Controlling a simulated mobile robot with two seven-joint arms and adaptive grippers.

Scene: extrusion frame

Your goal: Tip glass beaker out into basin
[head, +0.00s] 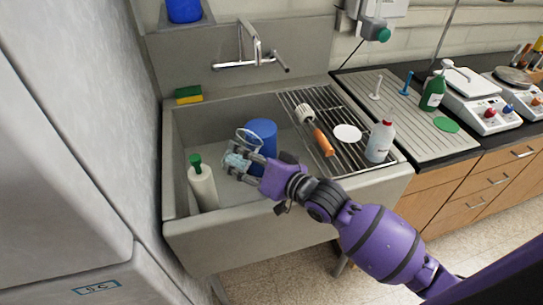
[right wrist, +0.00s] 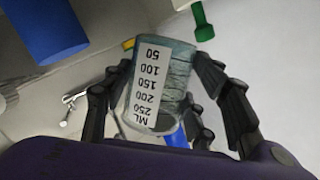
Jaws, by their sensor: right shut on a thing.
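The clear glass beaker (head: 238,160) is over the sink basin (head: 290,205), held by my right gripper (head: 236,164). In the right wrist view the fingers close around both sides of the beaker (right wrist: 172,75). Its white label with graduation marks faces the camera, reading upside down. Blue-green contents show behind and beside the label, toward the 50 end. The beaker looks tilted in the head view; I cannot tell how far, nor whether anything is pouring. My left gripper is in neither view.
In the basin stand a blue cylinder (head: 263,135) just behind the beaker and a white bottle (head: 203,187) with a green cap to the left. A wire rack (head: 300,97) on the right holds a brush (head: 322,140) and a white bottle (head: 380,143). A faucet (head: 248,50) is behind.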

